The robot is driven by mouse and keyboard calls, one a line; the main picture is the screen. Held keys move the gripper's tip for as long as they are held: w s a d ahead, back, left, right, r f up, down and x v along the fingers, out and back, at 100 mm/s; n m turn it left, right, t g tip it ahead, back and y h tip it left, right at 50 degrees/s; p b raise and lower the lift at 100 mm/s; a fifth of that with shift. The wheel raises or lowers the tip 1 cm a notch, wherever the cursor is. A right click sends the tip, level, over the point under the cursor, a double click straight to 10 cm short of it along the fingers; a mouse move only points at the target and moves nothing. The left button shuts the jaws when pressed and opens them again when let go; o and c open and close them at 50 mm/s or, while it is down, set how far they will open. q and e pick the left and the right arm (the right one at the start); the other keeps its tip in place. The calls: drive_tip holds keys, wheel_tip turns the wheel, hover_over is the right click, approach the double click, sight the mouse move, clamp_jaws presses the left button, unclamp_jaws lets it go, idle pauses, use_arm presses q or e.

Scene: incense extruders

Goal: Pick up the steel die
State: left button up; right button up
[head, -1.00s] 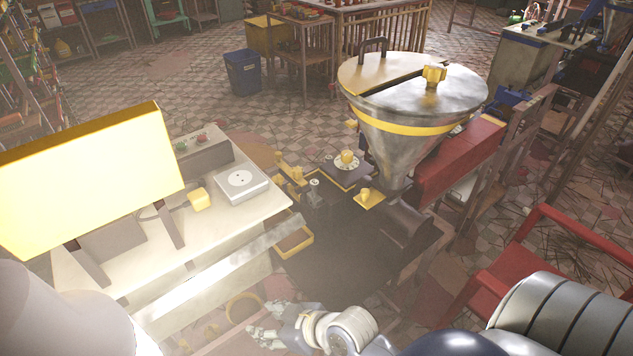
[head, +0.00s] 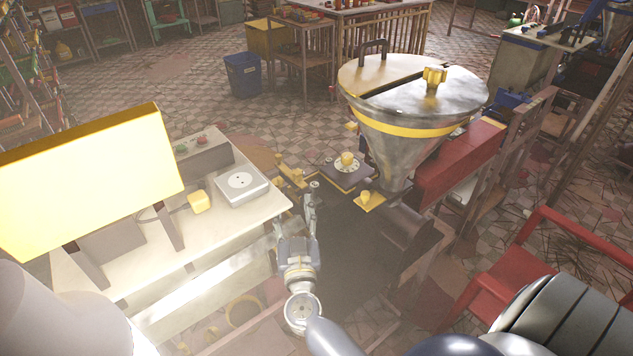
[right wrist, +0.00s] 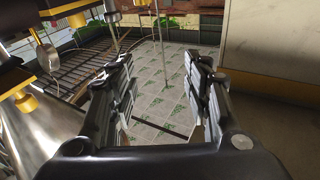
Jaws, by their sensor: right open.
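A small grey metal piece (head: 314,184), which looks like the steel die, stands just beyond my right gripper, beside the yellow fittings. It is small and partly hard to make out. My right gripper (head: 299,212) points away from me, between the white-topped bench and the hopper machine. Its jaws are apart and nothing is between them. The right wrist view also shows the open jaws (right wrist: 160,68), with a thin upright rod (right wrist: 164,60) beyond them; I cannot tell whether the rod belongs to the die's stand. My left gripper is out of view.
The steel hopper (head: 405,125) stands to the right of my gripper. The white-topped bench (head: 240,215) with a yellow panel (head: 90,185) is on the left. A dial on a dark plate (head: 347,161) sits beyond. A red chair (head: 540,260) stands at the right.

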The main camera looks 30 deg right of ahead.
drive_tip(key=s+d+f+m+g+h, duration=0.1)
drive_tip(key=d+f+m+g+h, duration=0.1)
drive_tip(key=d+f+g+h, duration=0.15)
hover_over(318, 201)
drive_tip(key=shift+s+a+y+p, duration=0.25)
drive_tip(key=shift+s+a+p, duration=0.1)
drive_tip(key=shift+w+d, duration=0.35)
drive_tip(key=shift+w, duration=0.05)
clamp_jaws()
